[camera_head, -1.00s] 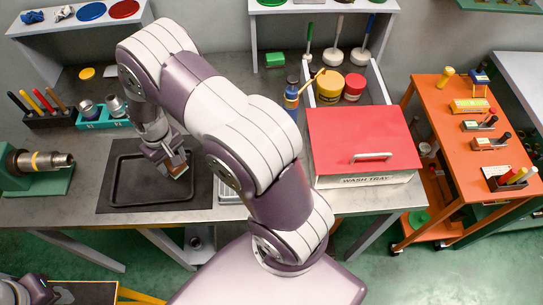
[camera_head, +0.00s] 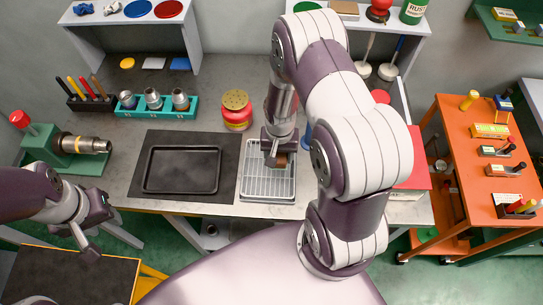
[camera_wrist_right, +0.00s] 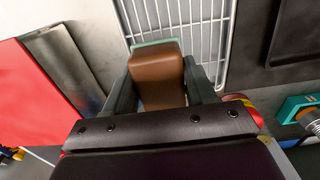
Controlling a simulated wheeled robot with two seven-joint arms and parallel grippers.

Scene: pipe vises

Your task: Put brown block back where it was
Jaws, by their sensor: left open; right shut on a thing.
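My right gripper (camera_head: 279,152) is shut on the brown block (camera_head: 282,160) above the back part of the white wire rack (camera_head: 268,188). In the right wrist view the brown block (camera_wrist_right: 158,80) sits between the two dark fingers of my right gripper (camera_wrist_right: 160,88), with a greenish edge at its far end. The wire rack (camera_wrist_right: 180,20) lies beyond it there. I cannot tell whether the block touches the rack. My left gripper (camera_head: 94,225) is open and empty at the lower left, in front of the bench.
A black tray (camera_head: 182,191) on a dark mat lies left of the rack. A red and yellow jar (camera_head: 237,110) stands behind. A teal holder (camera_head: 150,112) and a green vise (camera_head: 65,148) are further left. The red box (camera_head: 412,165) is right, partly hidden by my arm.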

